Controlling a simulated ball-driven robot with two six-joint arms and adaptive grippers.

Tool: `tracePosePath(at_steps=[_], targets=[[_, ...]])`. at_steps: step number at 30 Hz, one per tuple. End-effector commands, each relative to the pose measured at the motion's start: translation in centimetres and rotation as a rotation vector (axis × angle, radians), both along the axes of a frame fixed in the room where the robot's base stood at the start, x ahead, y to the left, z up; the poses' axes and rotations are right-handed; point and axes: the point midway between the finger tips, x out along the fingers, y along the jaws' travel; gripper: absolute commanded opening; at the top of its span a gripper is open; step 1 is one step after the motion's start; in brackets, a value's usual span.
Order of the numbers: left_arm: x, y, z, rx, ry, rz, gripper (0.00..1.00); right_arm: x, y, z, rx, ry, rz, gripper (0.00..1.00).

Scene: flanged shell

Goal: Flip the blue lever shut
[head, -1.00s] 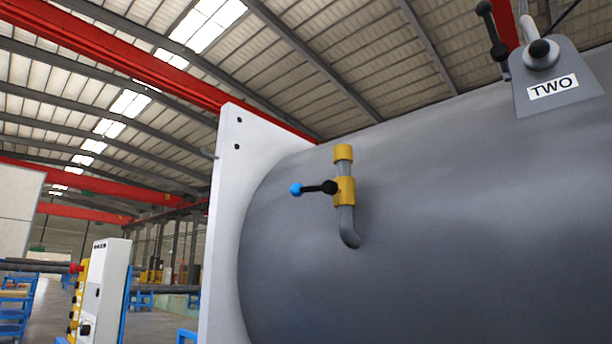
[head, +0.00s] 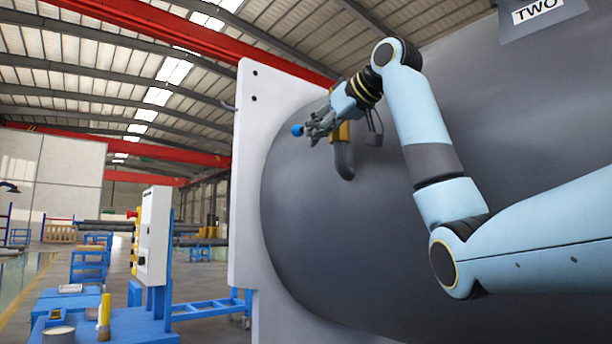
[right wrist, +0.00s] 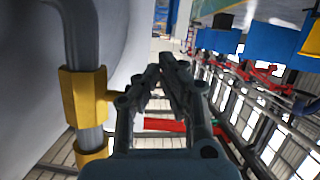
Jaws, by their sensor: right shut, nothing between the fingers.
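The blue lever's round knob (head: 297,130) shows in the head view, left of the yellow valve (head: 340,131) on the bent grey pipe of the big shell. The lever's arm is hidden behind my right gripper (head: 312,130). That gripper is shut and empty, just right of the knob; I cannot tell whether they touch. In the right wrist view the shut fingers (right wrist: 174,66) point away from the camera, and the yellow valve (right wrist: 84,96) on its pipe stands close on the left. The knob cannot be made out there. My left gripper is out of view.
The grey shell (head: 330,235) fills the right, with a white flange plate (head: 245,180) at its left end. A plate marked TWO (head: 540,14) sits on top. A white control box (head: 155,235) and blue benches (head: 110,325) stand at lower left.

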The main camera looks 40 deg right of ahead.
Motion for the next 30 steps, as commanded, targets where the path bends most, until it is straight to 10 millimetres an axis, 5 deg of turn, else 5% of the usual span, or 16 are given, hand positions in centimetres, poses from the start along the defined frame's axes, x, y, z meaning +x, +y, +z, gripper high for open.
tracePosePath(at_steps=[1, 3, 8, 14, 26, 30], targets=[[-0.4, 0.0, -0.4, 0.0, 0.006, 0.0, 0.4, -1.8, -0.6, 3.9, -0.01, -0.08, -0.013, 0.0], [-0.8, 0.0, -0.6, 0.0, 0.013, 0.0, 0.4, -3.7, -1.2, 7.8, -0.016, -0.156, -0.027, 0.0], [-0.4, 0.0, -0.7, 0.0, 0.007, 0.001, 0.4, -5.7, -1.7, 11.7, -0.015, -0.23, -0.037, 0.0], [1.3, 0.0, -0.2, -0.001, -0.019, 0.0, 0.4, -3.9, -1.6, 11.9, -0.012, -0.234, -0.036, 0.0], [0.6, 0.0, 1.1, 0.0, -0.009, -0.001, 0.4, 4.4, -1.2, 11.0, -0.011, -0.231, -0.035, 0.0], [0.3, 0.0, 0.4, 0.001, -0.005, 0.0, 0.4, 4.5, -1.9, 8.4, -0.017, -0.231, -0.038, 0.0]])
